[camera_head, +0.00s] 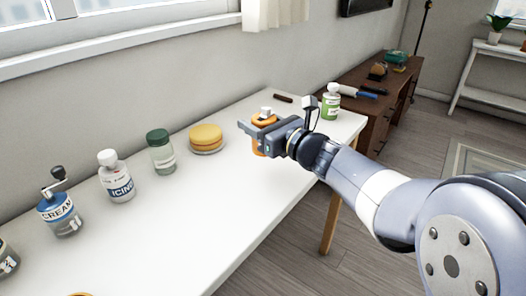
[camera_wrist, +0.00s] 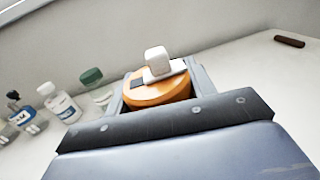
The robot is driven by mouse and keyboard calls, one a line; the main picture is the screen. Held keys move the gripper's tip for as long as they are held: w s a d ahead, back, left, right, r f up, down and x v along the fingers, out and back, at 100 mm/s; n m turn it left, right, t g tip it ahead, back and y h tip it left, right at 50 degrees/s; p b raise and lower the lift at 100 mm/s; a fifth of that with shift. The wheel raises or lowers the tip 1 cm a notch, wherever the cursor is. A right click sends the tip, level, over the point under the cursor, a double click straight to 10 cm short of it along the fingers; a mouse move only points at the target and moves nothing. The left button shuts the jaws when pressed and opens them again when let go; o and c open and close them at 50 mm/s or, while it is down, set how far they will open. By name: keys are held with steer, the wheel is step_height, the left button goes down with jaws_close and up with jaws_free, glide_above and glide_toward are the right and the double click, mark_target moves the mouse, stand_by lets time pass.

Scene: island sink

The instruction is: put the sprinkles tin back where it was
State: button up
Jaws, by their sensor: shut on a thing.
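An orange round tin (camera_wrist: 158,96) with a white block-like top sits between the fingers of my gripper (camera_head: 259,127); no label on it is legible, but I take it for the sprinkles tin. My gripper is shut on it, one finger on each side in the wrist view. In the head view the orange tin (camera_head: 258,150) is over the far part of the white table (camera_head: 205,215), partly hidden by my gripper. Whether its base touches the table I cannot tell.
Left of my gripper stand a yellow round stack (camera_head: 206,139), a green-lidded jar (camera_head: 161,153), an icing bottle (camera_head: 117,177) and a cream grinder (camera_head: 59,210). A green bottle (camera_head: 331,103) and a dark bar (camera_head: 283,98) are near the far end.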

steer(key=shift+f+b, duration=1)
steer(key=shift+f, duration=1.7)
steer(key=shift+f, duration=0.1)
steer(key=o, duration=1)
steer(key=shift+o, duration=0.2)
steer(key=p+v, duration=0.2)
steer(key=v, duration=1)
